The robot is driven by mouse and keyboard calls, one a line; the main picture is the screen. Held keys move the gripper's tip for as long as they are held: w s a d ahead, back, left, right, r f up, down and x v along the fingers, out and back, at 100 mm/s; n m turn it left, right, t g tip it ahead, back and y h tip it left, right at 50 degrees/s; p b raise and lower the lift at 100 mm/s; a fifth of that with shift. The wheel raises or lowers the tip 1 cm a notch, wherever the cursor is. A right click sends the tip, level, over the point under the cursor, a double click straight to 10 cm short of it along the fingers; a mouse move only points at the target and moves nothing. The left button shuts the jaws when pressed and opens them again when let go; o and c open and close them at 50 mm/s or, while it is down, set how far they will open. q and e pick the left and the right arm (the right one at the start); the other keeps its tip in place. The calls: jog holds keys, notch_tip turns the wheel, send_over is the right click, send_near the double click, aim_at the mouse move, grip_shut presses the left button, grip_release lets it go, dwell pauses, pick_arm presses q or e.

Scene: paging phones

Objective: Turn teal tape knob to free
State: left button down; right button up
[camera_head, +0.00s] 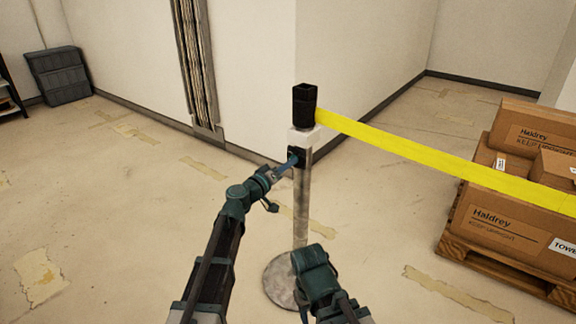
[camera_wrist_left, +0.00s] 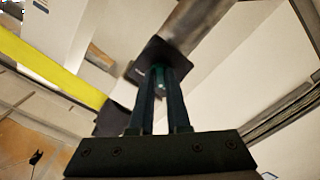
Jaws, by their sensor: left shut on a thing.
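The barrier post (camera_head: 301,198) stands upright on a round grey base. It has a black tape head (camera_head: 304,105) on top, with yellow tape (camera_head: 440,160) drawn out to the right. A dark plate (camera_head: 299,156) sits on the post below a pale collar. My left gripper (camera_head: 289,163) reaches this plate from the left. In the left wrist view, its two fingers (camera_wrist_left: 160,88) are shut on a small teal knob (camera_wrist_left: 159,76) in front of the dark plate (camera_wrist_left: 160,58). The fingers cover most of the knob. My right arm shows at the bottom; its fingertips are not visible.
Several brown cartons (camera_head: 505,218) stand on a wooden pallet (camera_head: 500,266) at the right, under the tape. A wall corner (camera_head: 262,75) is behind the post. A grey crate (camera_head: 60,76) is at the far left. The floor left of the post is clear.

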pick_arm(q)
jog(key=shift+n, duration=0.4)
jog(key=c, duration=0.9)
grip_release()
jog(key=v, duration=1.3)
jog(key=shift+s+a, duration=0.25)
jog(key=shift+s, duration=0.05)
